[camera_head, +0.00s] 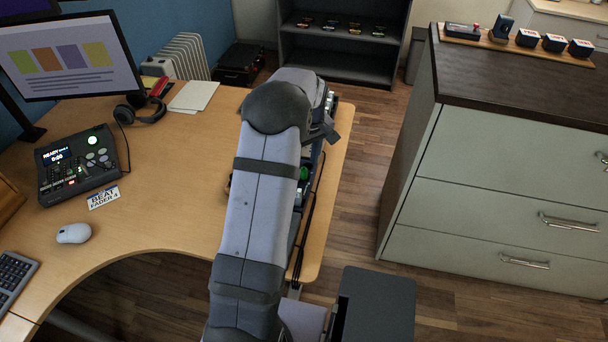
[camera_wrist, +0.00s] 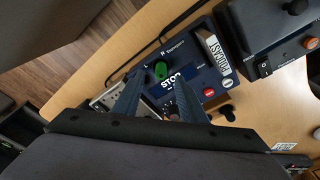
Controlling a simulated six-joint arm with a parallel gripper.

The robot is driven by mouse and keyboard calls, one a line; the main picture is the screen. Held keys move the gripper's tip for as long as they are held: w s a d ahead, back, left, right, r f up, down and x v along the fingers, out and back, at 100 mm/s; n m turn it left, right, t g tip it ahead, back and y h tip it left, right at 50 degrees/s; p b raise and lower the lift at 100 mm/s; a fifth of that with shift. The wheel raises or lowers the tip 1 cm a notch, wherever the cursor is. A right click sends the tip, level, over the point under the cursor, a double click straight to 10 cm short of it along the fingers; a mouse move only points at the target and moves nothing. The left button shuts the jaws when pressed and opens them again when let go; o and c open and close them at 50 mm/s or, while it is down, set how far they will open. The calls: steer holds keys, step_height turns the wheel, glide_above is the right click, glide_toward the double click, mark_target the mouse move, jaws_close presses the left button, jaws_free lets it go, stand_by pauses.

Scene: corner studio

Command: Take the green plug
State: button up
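The green plug (camera_wrist: 161,71) stands on a dark blue device (camera_wrist: 205,65) with a screen reading STOP, in the upper middle of the wrist view. A bit of green (camera_head: 304,173), which looks like the same plug, shows beside my arm in the head view. My gripper (camera_wrist: 160,84) is open in the wrist view, its two dark fingers pointing towards the plug with nothing held between them. The plug appears beyond the fingertips, in line with the gap. I cannot tell how much distance is left.
A cable runs along the desk (camera_head: 180,215) edge. A mixer (camera_head: 80,165) stands at the left.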

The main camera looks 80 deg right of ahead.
mark_target(304, 169)
steer(key=shift+w+d+f+p, duration=0.15)
steer(key=shift+f+p, duration=0.25)
steer(key=shift+f, duration=0.8)
steer(key=shift+w+f+p, duration=0.1)
steer(key=shift+f+p, duration=0.3)
steer(key=shift+f, duration=0.75)
jaws_close()
